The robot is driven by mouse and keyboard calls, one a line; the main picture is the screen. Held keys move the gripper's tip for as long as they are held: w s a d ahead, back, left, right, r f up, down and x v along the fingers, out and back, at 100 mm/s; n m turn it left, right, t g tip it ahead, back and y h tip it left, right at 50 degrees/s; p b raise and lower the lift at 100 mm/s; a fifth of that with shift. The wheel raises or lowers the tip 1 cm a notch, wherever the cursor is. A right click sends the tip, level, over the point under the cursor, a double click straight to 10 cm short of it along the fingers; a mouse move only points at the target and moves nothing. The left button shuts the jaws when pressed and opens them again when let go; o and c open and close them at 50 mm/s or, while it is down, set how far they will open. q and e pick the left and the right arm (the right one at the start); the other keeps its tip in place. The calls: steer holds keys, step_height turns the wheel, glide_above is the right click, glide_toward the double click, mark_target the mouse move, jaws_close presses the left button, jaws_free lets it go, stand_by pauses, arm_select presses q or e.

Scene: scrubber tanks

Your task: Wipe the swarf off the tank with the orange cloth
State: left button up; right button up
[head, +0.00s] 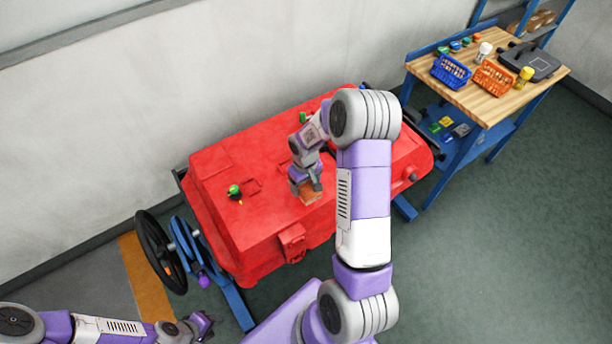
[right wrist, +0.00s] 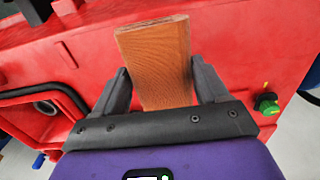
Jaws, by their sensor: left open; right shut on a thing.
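The red tank (head: 262,160) fills the middle of the head view. I cannot tell whether the cloth touches the tank. No swarf can be made out; my right arm hides part of the tank. My left gripper (head: 207,325) is open and empty at the lower left, away from the tank.
A green knob (head: 234,189) stands up from the tank top. A black handwheel (head: 160,252) is at the tank's left end. A wooden-topped workbench (head: 492,105) at the upper right holds a blue basket (head: 450,72) and an orange basket (head: 494,78). Green floor at the right is clear.

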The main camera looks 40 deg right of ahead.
steer(key=shift+r+p, duration=0.75)
steer(key=shift+r, duration=0.6)
